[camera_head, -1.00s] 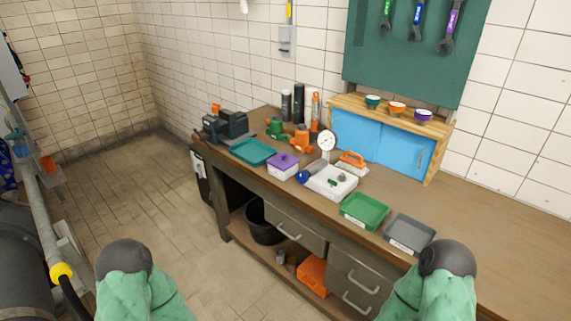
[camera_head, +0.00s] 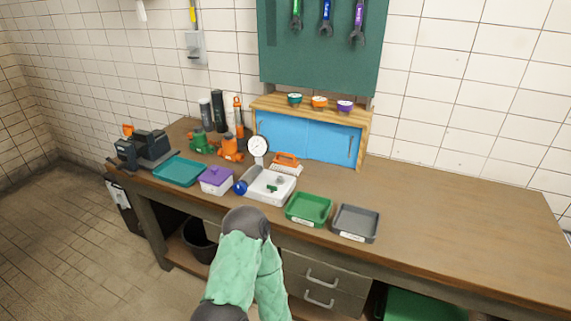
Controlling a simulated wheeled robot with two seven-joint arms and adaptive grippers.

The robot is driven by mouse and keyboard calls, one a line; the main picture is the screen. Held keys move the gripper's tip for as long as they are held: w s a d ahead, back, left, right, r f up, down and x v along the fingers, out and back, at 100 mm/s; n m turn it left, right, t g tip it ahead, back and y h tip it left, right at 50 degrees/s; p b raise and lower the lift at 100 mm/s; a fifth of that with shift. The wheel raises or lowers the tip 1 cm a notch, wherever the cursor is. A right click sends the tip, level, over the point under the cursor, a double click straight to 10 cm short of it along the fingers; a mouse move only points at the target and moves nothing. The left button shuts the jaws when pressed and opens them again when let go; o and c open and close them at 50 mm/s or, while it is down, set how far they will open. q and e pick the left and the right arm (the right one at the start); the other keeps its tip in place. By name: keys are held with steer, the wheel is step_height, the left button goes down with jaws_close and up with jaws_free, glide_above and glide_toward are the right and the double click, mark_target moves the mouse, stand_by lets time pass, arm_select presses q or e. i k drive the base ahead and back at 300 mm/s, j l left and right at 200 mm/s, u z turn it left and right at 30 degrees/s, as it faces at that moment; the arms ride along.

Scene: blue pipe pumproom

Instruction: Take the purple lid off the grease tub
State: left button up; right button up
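The grease tub (camera_head: 216,187) is a small white box with a label on its front. It stands near the front edge of the wooden workbench. The purple lid (camera_head: 215,175), with a small knob on top, sits on it. Green and dark grey links of one of my arms show at the bottom centre, below and to the right of the tub. Neither gripper can be seen, so their states are hidden.
A teal tray (camera_head: 180,171) is left of the tub. A white device with a dial gauge (camera_head: 258,146) and blue knob (camera_head: 240,187) is close on its right. Green (camera_head: 310,226) and grey (camera_head: 357,238) trays follow. The bench's right side is clear.

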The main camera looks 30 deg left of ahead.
mark_target(216, 176)
steer(key=j+z, duration=0.25)
steer(key=j, duration=0.2)
steer(key=j+z, duration=0.25)
steer(key=j, duration=0.2)
steer(key=k+j+z, duration=0.1)
steer(key=j+z, duration=0.15)
steer(key=j, duration=0.15)
steer(key=k+j+z, duration=0.2)
steer(key=j, duration=0.25)
steer(key=j+z, duration=0.25)
steer(key=j, duration=0.15)
steer(key=k+j+z, duration=0.25)
steer(key=j, duration=0.1)
